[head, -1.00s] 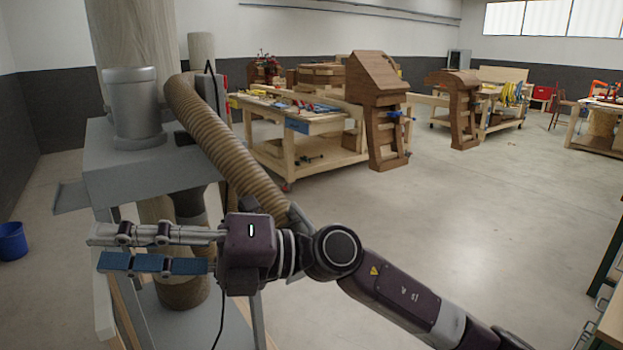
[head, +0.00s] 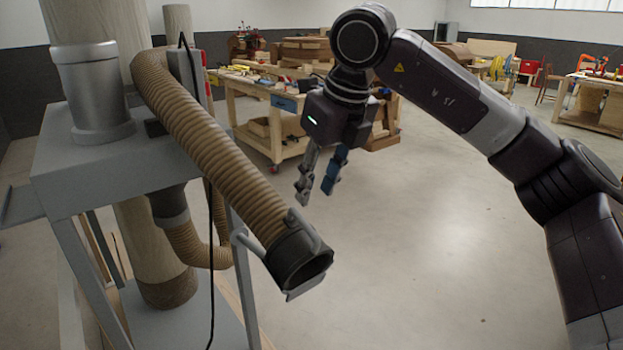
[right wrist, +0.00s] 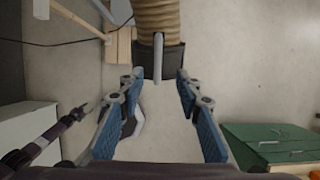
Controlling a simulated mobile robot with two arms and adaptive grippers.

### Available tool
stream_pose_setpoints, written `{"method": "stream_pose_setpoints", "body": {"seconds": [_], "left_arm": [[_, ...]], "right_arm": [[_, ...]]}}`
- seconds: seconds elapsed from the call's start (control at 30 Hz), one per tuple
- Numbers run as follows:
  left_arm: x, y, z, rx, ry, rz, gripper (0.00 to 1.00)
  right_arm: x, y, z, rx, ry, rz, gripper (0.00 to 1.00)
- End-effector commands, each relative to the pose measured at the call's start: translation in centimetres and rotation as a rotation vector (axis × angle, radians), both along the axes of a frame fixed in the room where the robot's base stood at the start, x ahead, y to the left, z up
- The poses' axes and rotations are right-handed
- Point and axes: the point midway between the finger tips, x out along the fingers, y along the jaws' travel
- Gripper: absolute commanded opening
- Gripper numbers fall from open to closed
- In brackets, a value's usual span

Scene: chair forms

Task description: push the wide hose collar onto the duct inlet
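The wide hose collar (head: 300,262) is a dark ring on the lower end of a ribbed tan hose (head: 205,145), its open mouth facing down and right. It hangs in the air with a pale bar on its side. My right gripper (head: 317,195) points down above and right of the collar, open and empty. In the right wrist view the collar (right wrist: 160,62) shows beyond and between the spread blue-padded fingers. A grey flanged cylinder (head: 92,95) stands on the grey stand; I cannot tell whether it is the duct inlet. My left gripper (right wrist: 85,108) seems to show small in the right wrist view.
The grey stand (head: 75,175) fills the left, with a thin black cable hanging beside the hose. Wooden workbenches (head: 265,125) with tools stand behind. A green cabinet (right wrist: 265,143) shows in the right wrist view. The floor right of the collar is clear.

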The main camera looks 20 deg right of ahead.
Motion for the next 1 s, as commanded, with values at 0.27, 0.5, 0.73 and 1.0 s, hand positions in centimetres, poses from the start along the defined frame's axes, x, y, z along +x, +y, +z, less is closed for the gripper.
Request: {"method": "stream_pose_setpoints", "body": {"seconds": [0.27, 0.5, 0.73, 1.0], "left_arm": [[-5.2, 0.3, -3.2, 0.006, 0.071, 0.000, 0.40], [-3.2, 0.2, -5.1, 0.004, 0.044, 0.001, 0.40], [-0.9, 0.0, -5.6, 0.000, 0.010, 0.001, 0.40], [-2.7, 0.2, -5.7, 0.002, 0.035, 0.001, 0.40]], "right_arm": [[1.5, 0.7, -5.3, 0.002, 0.004, 0.004, 0.32], [2.8, 1.2, -9.1, 0.003, 0.003, 0.005, 0.32], [3.5, 1.5, -10.5, 0.002, 0.001, 0.005, 0.32], [3.5, 1.5, -10.6, 0.003, 0.001, 0.005, 0.32]]}}
